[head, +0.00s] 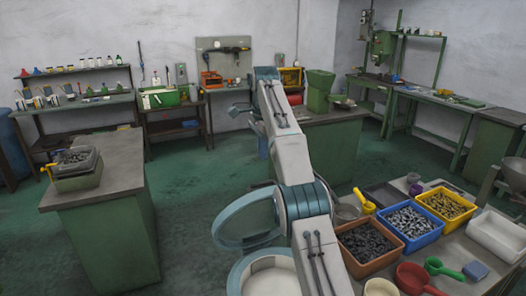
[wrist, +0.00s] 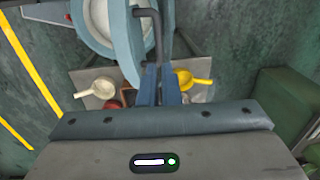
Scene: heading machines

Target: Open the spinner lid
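The spinner (head: 236,276) is a round pale-blue and white drum at the bottom centre of the head view, partly hidden by my arm. Its blue-rimmed lid (head: 248,242) stands tilted up above the drum, apart from most of its opening. In the wrist view, a blue round rim (wrist: 136,55) with a white inside shows at the top. A dark bent handle (wrist: 157,35) runs down from it between the blue fingers of my gripper (wrist: 158,78). The fingers look closed around the handle. My gripper is hidden behind my arm in the head view.
To the right, a table holds a brown bin (head: 366,263), a blue bin (head: 407,244), a yellow bin (head: 447,222) and scoops. A green cabinet (head: 107,240) with a grey top stands at the left. Open green floor (head: 195,200) lies between it and the spinner.

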